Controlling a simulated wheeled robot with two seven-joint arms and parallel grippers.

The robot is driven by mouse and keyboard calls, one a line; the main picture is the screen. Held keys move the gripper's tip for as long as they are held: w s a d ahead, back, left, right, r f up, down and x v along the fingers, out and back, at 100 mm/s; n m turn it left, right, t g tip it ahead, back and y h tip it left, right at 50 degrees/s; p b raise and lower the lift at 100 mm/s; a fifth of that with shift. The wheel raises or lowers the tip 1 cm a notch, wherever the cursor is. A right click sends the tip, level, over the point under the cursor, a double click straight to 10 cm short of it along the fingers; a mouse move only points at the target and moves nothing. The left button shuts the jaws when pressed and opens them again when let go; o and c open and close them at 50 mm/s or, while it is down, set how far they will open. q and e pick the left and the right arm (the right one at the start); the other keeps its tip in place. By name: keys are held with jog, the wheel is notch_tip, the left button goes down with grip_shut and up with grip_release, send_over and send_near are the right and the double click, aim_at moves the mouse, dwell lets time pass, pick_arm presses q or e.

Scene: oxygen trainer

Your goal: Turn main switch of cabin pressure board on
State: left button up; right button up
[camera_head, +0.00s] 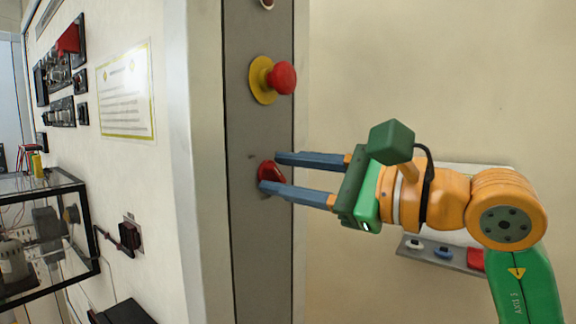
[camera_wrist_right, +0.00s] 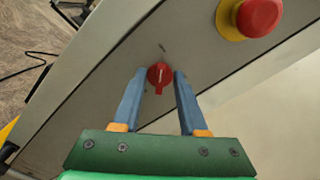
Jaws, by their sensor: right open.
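The main switch (camera_head: 268,173) is a small red rotary knob on a grey vertical panel strip (camera_head: 262,232). In the right wrist view the knob (camera_wrist_right: 160,76) shows a pale line along its handle, and its handle points toward my gripper's palm. My right gripper (camera_head: 268,173) is open, with its blue fingers reaching to the panel, one above and one below the knob in the head view. In the right wrist view the gripper (camera_wrist_right: 160,78) has the knob between its fingertips, with gaps visible on both sides. My left gripper is not in view.
A red emergency button on a yellow base (camera_head: 272,79) sits above the knob. Left of the strip, a white wall carries a notice (camera_head: 126,90), several black switches and a dark-framed case (camera_head: 45,235). A small control strip (camera_head: 442,253) is behind my right arm.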

jog(key=shift+d, duration=0.1)
grip_shut()
